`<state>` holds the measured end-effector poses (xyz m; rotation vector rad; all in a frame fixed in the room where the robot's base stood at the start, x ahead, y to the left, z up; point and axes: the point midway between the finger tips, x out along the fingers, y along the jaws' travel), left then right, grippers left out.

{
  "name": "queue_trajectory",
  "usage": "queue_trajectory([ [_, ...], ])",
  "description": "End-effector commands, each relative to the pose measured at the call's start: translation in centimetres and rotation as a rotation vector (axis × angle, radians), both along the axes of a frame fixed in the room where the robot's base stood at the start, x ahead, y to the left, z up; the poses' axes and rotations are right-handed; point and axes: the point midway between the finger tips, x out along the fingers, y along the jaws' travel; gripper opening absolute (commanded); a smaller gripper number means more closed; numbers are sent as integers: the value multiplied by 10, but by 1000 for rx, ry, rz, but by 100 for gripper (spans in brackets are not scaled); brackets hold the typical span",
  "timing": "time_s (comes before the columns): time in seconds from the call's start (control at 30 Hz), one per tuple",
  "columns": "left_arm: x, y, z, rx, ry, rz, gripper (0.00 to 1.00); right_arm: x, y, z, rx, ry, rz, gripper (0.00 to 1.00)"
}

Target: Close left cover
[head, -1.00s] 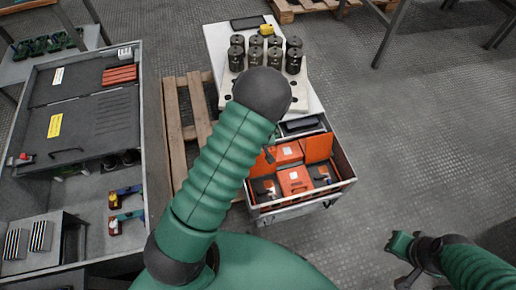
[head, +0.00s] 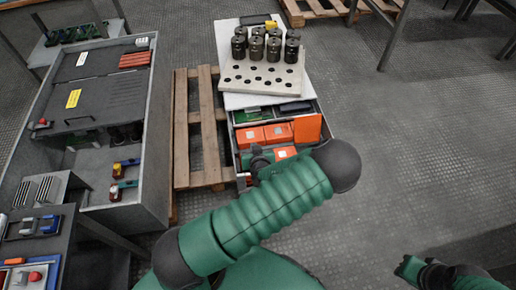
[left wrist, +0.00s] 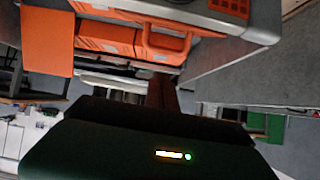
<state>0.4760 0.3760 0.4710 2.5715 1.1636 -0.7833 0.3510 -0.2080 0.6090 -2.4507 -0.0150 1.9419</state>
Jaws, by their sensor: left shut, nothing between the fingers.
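An open grey bin (head: 321,112) holds orange cases (head: 278,133). An orange cover panel (head: 307,128) stands raised at its right side. The left cover cannot be made out clearly; my left arm and gripper hide much of the bin's near left part. My left gripper (head: 262,160) is shut and empty, over the left part of the bin. In the left wrist view, orange cases with a handle (left wrist: 165,45) and a raised orange panel (left wrist: 48,40) show beyond the dark gripper body. My right gripper (head: 409,267) is low at the right, away from the bin; its fingers are unclear.
A white board with holes (head: 262,78) and several dark cylinders (head: 256,48) lies behind the bin. A wooden pallet (head: 192,140) is to its left. A large grey cabinet (head: 155,170) stands further left. The floor to the right is clear.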

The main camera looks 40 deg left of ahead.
Motion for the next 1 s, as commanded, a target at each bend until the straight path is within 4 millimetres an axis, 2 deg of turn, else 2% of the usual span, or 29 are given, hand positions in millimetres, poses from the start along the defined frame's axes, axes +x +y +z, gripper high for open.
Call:
queue_trajectory([
  [0.03, -2, 1, -8, 35, -23, -3, 0, 0, 0, -6, 0, 0, 1, 21],
  [0.5, -19, -22, -29, 33, -26, 2, 0, 0, 1, -8, 0, 0, 2, 21],
  [1.0, -24, -27, -37, 33, -26, 2, 0, 0, 1, -9, 0, 0, 2, 21],
])
